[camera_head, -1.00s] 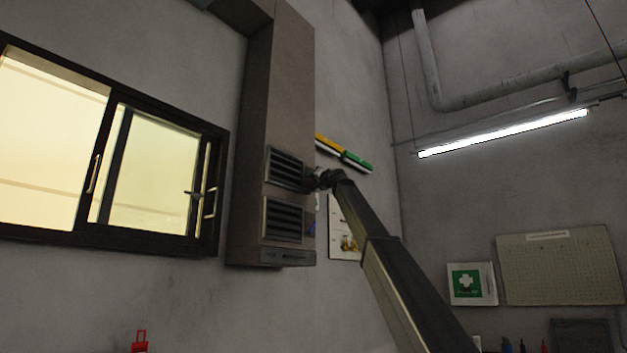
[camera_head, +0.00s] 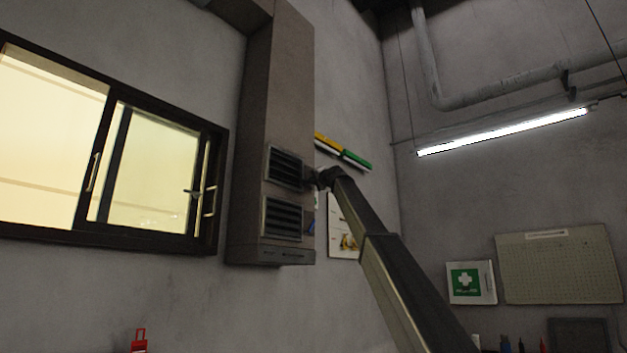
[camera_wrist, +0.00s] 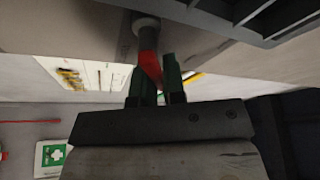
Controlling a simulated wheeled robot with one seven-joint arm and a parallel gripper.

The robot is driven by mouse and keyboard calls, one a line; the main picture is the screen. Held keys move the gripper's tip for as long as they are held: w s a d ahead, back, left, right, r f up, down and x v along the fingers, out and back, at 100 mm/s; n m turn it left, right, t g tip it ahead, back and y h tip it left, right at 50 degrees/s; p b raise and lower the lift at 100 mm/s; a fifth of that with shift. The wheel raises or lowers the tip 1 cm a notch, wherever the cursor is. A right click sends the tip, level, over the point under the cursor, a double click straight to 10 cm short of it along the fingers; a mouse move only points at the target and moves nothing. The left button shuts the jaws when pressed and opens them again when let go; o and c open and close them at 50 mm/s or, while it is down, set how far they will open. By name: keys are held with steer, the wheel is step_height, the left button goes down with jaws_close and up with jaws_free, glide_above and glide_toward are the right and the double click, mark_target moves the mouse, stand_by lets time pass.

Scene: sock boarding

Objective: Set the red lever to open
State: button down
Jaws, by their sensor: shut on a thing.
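The red lever (camera_wrist: 149,68) shows in the wrist view, on a grey round mount beside a dark slatted vent. My gripper (camera_wrist: 153,82) has its two green fingers on either side of the lever and is shut on it. In the head view my gripper (camera_head: 314,180) is at the right side of the tall brown duct (camera_head: 275,130), level with the upper vent (camera_head: 285,167). The lever itself is hidden there by the gripper and the duct.
A second vent (camera_head: 283,219) is below the first. A window (camera_head: 150,170) is to the left. A white board (camera_head: 343,228) and a green and yellow bar (camera_head: 343,152) are on the wall behind my arm. A first-aid box (camera_head: 470,283) hangs at the right.

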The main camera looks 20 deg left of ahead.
steer(key=shift+w+d+f+m+h, duration=0.1)
steer(key=shift+f+m+h, duration=0.2)
steer(key=shift+m, duration=0.4)
steer(key=shift+w+f+m+h, duration=0.15)
steer(key=shift+m+h, duration=0.15)
steer(key=shift+m, duration=0.4)
steer(key=c, duration=1.2)
jaws_free()
steer(key=shift+s+d, duration=0.1)
steer(key=shift+s, duration=0.05)
steer(key=v, duration=1)
steer(key=shift+s+d, duration=0.2)
steer(key=shift+d, duration=0.05)
steer(key=shift+f, duration=0.1)
